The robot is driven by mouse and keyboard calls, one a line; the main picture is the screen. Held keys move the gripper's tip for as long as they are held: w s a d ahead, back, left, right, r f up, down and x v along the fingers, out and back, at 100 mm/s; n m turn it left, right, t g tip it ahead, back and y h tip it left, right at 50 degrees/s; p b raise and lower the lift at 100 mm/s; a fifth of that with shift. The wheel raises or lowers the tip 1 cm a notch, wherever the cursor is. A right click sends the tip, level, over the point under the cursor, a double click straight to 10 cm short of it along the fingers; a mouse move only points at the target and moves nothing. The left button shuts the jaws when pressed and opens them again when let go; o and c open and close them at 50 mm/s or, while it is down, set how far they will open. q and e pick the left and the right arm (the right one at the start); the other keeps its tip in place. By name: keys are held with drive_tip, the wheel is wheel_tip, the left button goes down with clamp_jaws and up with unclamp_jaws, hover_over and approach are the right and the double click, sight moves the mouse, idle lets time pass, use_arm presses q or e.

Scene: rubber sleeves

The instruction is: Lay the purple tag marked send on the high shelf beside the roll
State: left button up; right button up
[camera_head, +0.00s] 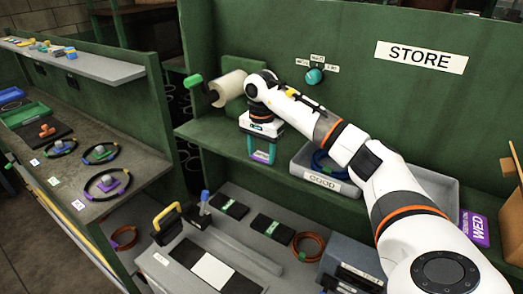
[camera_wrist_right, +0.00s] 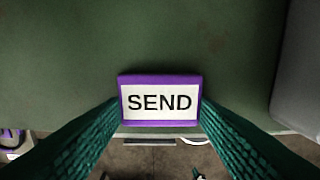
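The purple tag (camera_wrist_right: 160,101) has a white face reading SEND, upright in the right wrist view. It also shows small in the head view (camera_head: 262,156), at the high shelf (camera_head: 205,132) near its front edge. My right gripper (camera_head: 262,150) points down, with its teal fingers against both sides of the tag. I cannot tell whether the tag rests on the shelf or is just above it. The beige roll (camera_head: 230,88) with a green end is at the back panel, up and left of the gripper. My left gripper is not in view.
A grey bin labelled GOOD (camera_head: 300,178) stands on the shelf to the right of the gripper. The shelf is bare left of the gripper. Below is a bench with a yellow-handled tool (camera_head: 166,216).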

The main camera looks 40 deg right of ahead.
sight(262, 157)
drive_tip(key=o, duration=0.4)
drive_tip(key=shift+r, duration=0.25)
drive_tip(key=shift+r+b, duration=0.35)
drive_tip(key=shift+r, duration=0.05)
wheel_tip(262, 157, up, 3)
drive_tip(key=shift+r+b, duration=0.1)
drive_tip(key=shift+b, duration=0.6)
wheel_tip(262, 157, up, 8)
drive_tip(key=shift+f+p, duration=0.1)
drive_tip(key=shift+p, duration=0.4)
